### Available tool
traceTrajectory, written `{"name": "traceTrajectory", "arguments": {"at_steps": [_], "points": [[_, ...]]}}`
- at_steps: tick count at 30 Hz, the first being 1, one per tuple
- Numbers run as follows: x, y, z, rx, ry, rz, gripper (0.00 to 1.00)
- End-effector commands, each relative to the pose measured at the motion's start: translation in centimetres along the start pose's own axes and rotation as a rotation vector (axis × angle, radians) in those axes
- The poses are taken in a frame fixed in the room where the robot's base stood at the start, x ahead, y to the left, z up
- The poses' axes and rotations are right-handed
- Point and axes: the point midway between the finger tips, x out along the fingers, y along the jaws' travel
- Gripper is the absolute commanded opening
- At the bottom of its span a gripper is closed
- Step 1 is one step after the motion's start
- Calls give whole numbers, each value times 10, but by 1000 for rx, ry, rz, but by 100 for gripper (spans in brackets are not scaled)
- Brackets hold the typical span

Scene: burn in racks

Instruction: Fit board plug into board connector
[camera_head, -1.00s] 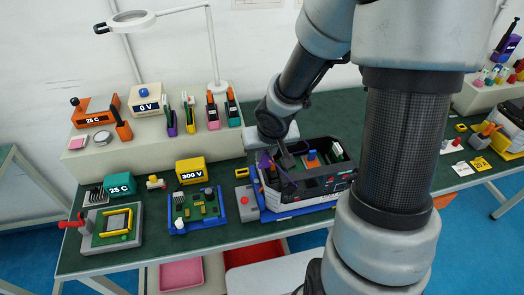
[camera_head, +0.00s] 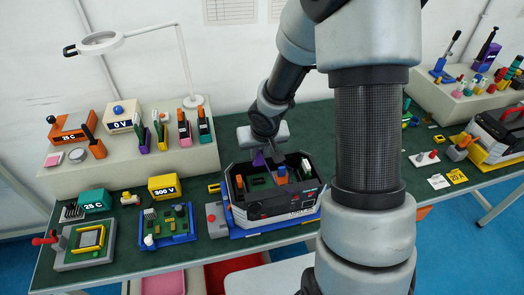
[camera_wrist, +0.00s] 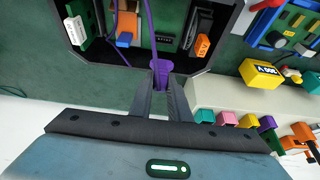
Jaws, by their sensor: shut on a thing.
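My gripper (camera_wrist: 161,92) is shut on a purple plug (camera_wrist: 161,67), with purple cables (camera_wrist: 151,35) running up from it over the case. In the head view the plug (camera_head: 259,158) shows at the back wall of the open black case (camera_head: 290,206), below my wrist. The wrist view shows the plug at the case's rim (camera_wrist: 115,63); I cannot tell its height or whether it touches. Inside are an orange-and-blue part (camera_wrist: 125,38), a white part (camera_wrist: 75,27), an orange 15V part (camera_wrist: 203,46) and green board areas (camera_wrist: 170,15). I cannot tell which part is the board connector.
A blue tray (camera_head: 168,238) with a green board stands left of the case, near the yellow 300 V block (camera_head: 169,188). A raised beige shelf (camera_head: 130,165) with tools is behind. Green table (camera_head: 330,125) is clear behind the case.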

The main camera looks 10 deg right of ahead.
Motion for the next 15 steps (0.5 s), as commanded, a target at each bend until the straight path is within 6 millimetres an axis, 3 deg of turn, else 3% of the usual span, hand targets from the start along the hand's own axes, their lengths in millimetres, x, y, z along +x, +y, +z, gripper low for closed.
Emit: {"name": "traceTrajectory", "arguments": {"at_steps": [15], "points": [[10,0,-2,-5,-1,2,0]]}}
